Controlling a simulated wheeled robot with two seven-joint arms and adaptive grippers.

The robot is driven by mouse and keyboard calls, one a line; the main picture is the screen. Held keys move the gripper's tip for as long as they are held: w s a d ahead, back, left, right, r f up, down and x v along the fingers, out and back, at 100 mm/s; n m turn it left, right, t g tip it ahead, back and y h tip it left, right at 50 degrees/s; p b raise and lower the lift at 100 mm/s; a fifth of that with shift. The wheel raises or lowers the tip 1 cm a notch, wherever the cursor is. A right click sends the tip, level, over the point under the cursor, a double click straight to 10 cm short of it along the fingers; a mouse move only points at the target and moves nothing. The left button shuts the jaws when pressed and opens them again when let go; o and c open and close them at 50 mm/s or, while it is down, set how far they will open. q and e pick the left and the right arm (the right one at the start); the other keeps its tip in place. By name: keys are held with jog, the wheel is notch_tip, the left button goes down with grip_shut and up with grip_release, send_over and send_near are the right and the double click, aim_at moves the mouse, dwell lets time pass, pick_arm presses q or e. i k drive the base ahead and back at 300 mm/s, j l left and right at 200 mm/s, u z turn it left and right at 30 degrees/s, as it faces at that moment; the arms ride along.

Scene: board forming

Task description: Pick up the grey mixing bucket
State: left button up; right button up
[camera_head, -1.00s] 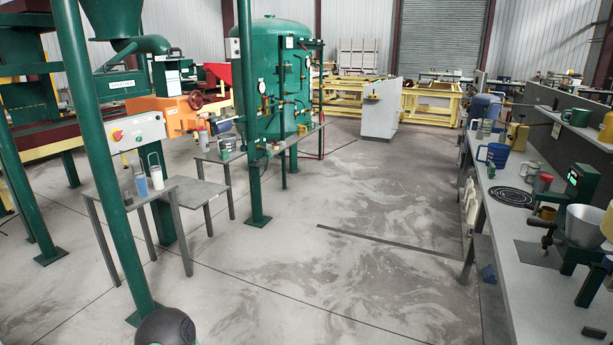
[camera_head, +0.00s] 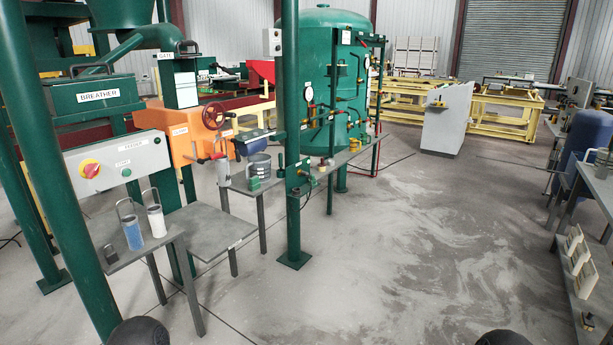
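A grey bucket (camera_head: 257,166) stands upright on a small grey table (camera_head: 240,184) left of the middle, in front of the green tank. A small green item (camera_head: 254,183) is beside it on the near side. A light grey cylinder with a red part and a handle (camera_head: 223,170) stands to its left. Neither of my grippers shows. Only dark rounded parts of my arms show at the bottom edge, well short of the bucket.
A lower grey table holds a blue container (camera_head: 132,232) and a white container (camera_head: 156,221). A green post (camera_head: 292,130) stands just right of the bucket table. A bench (camera_head: 590,300) edges the right side. The floor (camera_head: 400,250) between is clear.

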aim_at(259, 163)
jog(key=i+l, duration=0.1)
jog(key=i, duration=2.15)
jog(key=i+u, duration=0.4)
jog(key=i+l+u, duration=0.15)
jog(key=i+u, duration=0.25)
jog(key=i+l+u, duration=0.25)
jog(key=u, duration=0.15)
jog(key=i+l+u, duration=0.4)
jog(key=k+j, duration=0.05)
jog(key=k, duration=0.05)
